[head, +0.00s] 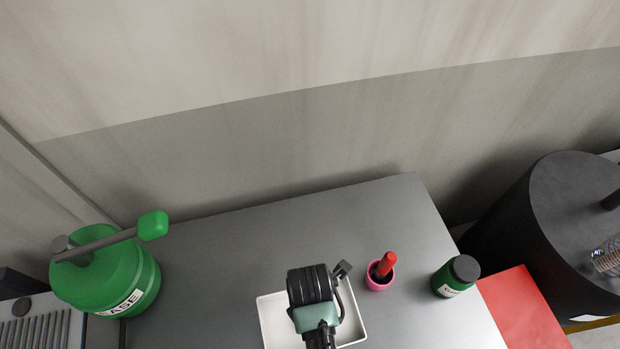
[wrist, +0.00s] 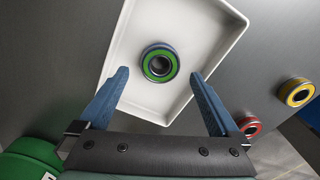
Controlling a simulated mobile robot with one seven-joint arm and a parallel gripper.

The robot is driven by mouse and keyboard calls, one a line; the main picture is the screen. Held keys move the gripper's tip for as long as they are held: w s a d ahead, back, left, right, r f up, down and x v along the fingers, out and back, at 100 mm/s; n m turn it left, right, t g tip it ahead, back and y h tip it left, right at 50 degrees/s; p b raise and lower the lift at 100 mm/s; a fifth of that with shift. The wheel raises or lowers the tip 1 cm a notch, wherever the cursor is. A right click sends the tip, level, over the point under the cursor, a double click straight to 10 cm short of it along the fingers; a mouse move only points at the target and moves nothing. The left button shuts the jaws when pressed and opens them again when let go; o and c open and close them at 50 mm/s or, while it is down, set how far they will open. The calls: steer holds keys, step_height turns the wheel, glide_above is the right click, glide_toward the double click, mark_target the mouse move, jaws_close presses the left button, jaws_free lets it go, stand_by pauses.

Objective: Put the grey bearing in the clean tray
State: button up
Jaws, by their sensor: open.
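A bearing (wrist: 159,64) with a blue-grey outer side and a green ring lies flat in the white tray (wrist: 206,28), near its middle. I cannot tell for sure that it is the grey bearing. My gripper (wrist: 160,77) is open and empty above the tray. Its two blue fingers point toward the bearing, one on each side in the picture, without visibly touching it. In the head view the tray (head: 272,312) stands on the grey table, and my arm hides its middle and the bearing.
A red-ringed part (wrist: 250,127) and a yellow-ringed part (wrist: 296,92) lie right of the tray. A pink cup (head: 379,279) holding a red object and a green jar (head: 450,281) stand to the right. A green can (head: 105,280) is at left, a red surface (head: 525,312) at right.

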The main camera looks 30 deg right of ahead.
step_height(320, 180, up, 8)
steer(key=shift+r, duration=0.25)
steer(key=w+r+m+t+h, duration=0.2)
steer(key=w+r+m+t, duration=0.55)
steer(key=w+r, duration=1.05)
steer(key=w+a+r+m+t, duration=0.1)
steer(key=w+r+t, duration=0.25)
steer(key=r, duration=0.45)
steer(key=w+a+r+m+t, duration=0.15)
steer(key=r+t, duration=0.25)
steer(key=r, duration=0.4)
steer(key=s+a+r+m+t, duration=0.2)
steer(key=s+r+m+t, duration=0.1)
steer(key=r, duration=0.7)
steer(key=s+a+r+m+t+y, duration=0.1)
steer(key=s+r+t, duration=0.4)
steer(key=r, duration=0.6)
steer(key=s+a+r+m+t, duration=0.3)
steer(key=s+r+m+t, duration=0.1)
steer(key=r, duration=0.7)
steer(key=shift+a+r+m+y, duration=0.2)
steer(key=shift+a+m+y, duration=0.15)
steer(key=shift+m, duration=0.45)
